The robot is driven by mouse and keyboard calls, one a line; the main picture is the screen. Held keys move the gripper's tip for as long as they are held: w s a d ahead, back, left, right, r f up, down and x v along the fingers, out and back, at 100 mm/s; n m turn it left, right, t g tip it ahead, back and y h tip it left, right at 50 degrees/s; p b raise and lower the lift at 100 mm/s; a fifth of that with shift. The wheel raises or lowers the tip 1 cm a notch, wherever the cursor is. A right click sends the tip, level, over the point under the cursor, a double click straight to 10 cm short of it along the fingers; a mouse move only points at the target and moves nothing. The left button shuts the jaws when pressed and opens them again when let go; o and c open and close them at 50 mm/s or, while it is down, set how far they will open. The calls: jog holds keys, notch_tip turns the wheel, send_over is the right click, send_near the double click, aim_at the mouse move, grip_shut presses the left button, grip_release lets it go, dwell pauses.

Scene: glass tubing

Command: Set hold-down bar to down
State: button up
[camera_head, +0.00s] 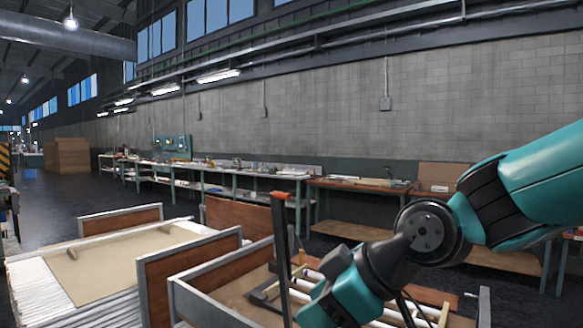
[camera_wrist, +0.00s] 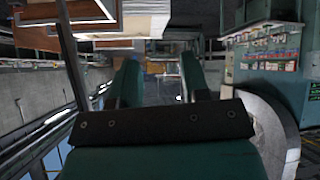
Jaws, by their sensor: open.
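The hold-down bar (camera_head: 282,245) stands nearly upright in the head view, a dark post with an orange-red tip. It rises from the wood-floored crate at the bottom centre. My gripper's teal body shows just right of the bar, low in the frame, and its fingers are not clear there. In the wrist view my gripper (camera_wrist: 159,78) has its two fingers apart with nothing between them. A dark bar runs down the left of the wrist view beside the fingers; I cannot tell whether it is the same bar.
Pale tubes (camera_head: 390,312) lie in the framed crate (camera_head: 200,296) under my arm. A brown-panelled crate with white tubing (camera_head: 70,308) stands at left. Long workbenches (camera_head: 235,178) line the grey wall. Open floor (camera_head: 60,205) lies at far left.

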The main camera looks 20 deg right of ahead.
aim_at(289, 196)
jog(key=w+d+r+n+t+h+p, duration=0.1)
jog(key=w+d+r+t+p, duration=0.3)
jog(key=r, duration=0.4)
jog(key=w+d+r+n+t+h+p, duration=0.1)
jog(key=w+d+r+t, duration=0.25)
jog(key=w+r, duration=0.3)
jog(key=shift+n+g+y, duration=0.3)
jog(key=shift+g, duration=0.05)
jog(key=p+x, duration=0.2)
jog(key=x, duration=0.3)
jog(key=p+x, duration=0.2)
jog(key=x, duration=0.4)
jog(key=p+x, duration=0.2)
jog(key=x, duration=0.3)
jog(key=shift+w+d, duration=0.25)
jog(key=shift+w, duration=0.05)
grip_shut()
